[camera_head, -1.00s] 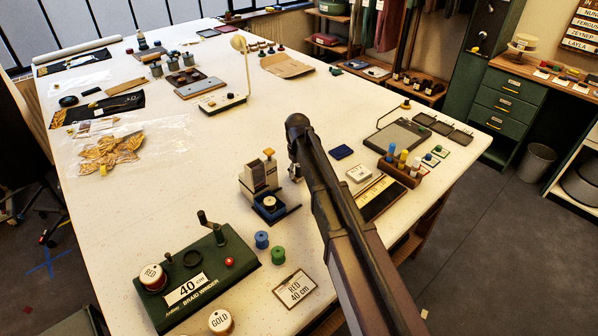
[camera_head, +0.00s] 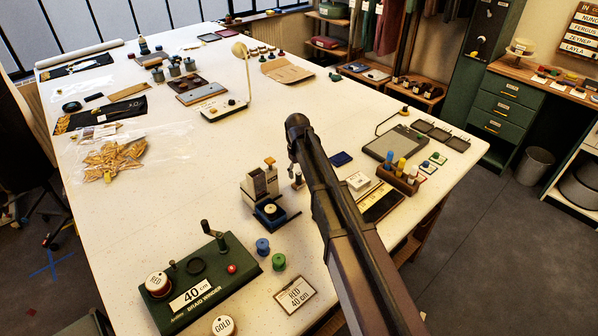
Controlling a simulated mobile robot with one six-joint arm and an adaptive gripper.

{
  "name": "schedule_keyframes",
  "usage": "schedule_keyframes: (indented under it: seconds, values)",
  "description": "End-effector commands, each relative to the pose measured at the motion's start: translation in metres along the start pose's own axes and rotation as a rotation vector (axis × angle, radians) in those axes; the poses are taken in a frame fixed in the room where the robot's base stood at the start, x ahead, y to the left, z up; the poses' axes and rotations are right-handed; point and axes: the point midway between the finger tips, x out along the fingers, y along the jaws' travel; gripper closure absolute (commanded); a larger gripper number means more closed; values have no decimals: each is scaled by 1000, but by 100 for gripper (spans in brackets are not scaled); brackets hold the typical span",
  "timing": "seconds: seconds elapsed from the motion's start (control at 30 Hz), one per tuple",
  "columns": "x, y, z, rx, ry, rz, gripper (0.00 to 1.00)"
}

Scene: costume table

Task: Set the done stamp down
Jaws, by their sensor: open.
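My arm comes in from the bottom right, and its dark joint is above the middle of the table. My gripper (camera_head: 295,173) shows only as a small part behind the arm, low over the table between the beige device and the blue pad. Its jaws are open. A small upright brownish thing (camera_head: 298,181) at that spot may be the done stamp; it is too small and too covered to be sure. The flat blue pad (camera_head: 341,158) lies just right of the arm. The white table (camera_head: 215,150) is under all of these.
The beige device with a blue base (camera_head: 266,203) stands close left of my gripper. Right of the arm are a rack of coloured bottles (camera_head: 400,178) and a grey pad (camera_head: 396,142). The green braid winder (camera_head: 203,285) is at the front left. The table's middle left is clear.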

Motion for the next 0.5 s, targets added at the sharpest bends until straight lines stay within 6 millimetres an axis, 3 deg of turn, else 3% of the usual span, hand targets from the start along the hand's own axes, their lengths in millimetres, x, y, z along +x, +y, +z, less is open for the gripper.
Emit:
schedule_keyframes:
  seconds: [0.5]
  values:
    - [-49,0,0,0,0,0,30]
